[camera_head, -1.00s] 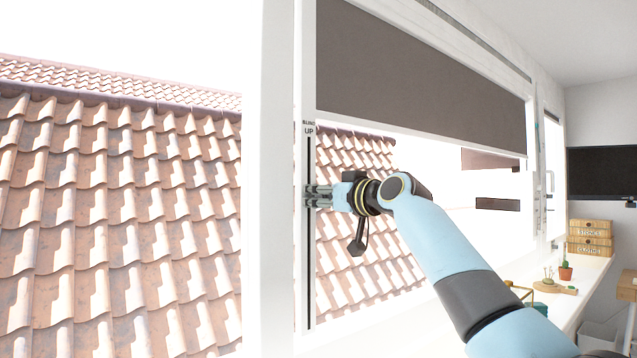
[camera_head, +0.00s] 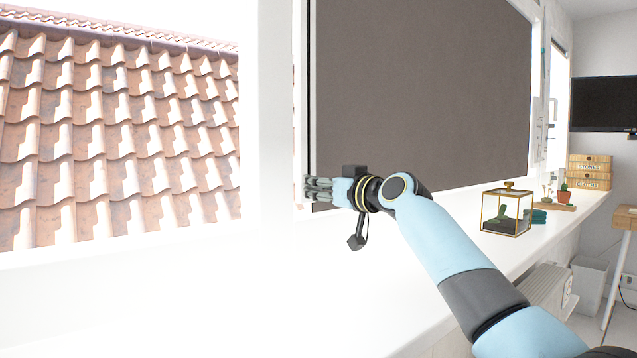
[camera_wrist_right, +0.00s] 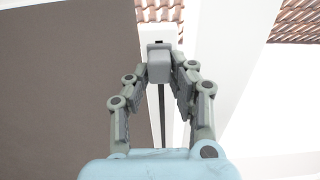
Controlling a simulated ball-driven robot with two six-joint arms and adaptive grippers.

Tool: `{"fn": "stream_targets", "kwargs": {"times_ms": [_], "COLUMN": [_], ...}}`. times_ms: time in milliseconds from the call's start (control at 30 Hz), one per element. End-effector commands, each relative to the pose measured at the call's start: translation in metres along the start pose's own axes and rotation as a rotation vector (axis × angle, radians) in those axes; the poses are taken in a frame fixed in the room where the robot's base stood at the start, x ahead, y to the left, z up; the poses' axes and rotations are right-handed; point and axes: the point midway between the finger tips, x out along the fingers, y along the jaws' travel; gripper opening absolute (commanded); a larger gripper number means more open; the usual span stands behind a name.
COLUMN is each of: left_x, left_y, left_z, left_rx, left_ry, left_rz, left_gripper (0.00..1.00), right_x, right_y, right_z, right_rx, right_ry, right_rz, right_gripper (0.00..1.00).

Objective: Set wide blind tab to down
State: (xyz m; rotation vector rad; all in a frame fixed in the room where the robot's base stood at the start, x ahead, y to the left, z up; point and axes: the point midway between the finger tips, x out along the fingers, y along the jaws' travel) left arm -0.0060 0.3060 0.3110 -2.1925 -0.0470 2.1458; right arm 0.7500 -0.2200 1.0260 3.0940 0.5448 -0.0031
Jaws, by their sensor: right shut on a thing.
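The wide blind (camera_head: 425,95) is a dark grey-brown sheet that covers nearly the whole window in the head view. My right gripper (camera_head: 318,188) is at the lower end of the slot on the window's left frame, near the blind's bottom left corner. In the right wrist view, my right gripper (camera_wrist_right: 160,75) is shut on the blind tab (camera_wrist_right: 159,66), a small grey block over a dark slot (camera_wrist_right: 162,118). In the head view the fingers hide the tab. My left gripper is in neither view.
A white sill (camera_head: 480,250) runs below the window. A glass terrarium (camera_head: 506,211), a potted cactus (camera_head: 564,194) and wooden boxes (camera_head: 589,172) stand on it to the right. A tiled roof (camera_head: 115,130) shows through the left pane.

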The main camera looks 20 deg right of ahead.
Motion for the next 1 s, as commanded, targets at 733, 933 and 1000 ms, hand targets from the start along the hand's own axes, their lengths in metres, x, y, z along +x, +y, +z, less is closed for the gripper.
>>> {"fn": "stream_targets", "kwargs": {"times_ms": [733, 933, 1000], "left_x": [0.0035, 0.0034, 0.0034], "left_y": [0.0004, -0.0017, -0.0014], "left_z": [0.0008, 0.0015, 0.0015], "left_rx": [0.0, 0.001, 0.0], "left_ry": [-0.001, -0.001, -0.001], "left_rz": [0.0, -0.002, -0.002], "left_gripper": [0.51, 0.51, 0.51], "right_x": [0.0, -0.002, -0.0075], "right_y": [0.0, 0.0002, 0.0006], "right_z": [0.006, 0.0051, 0.0053], "right_rx": [0.0, -0.001, -0.002], "right_ry": [-0.002, 0.0, 0.0], "right_rz": [0.0, 0.0, 0.001], "right_gripper": [0.44, 0.44, 0.44]}}
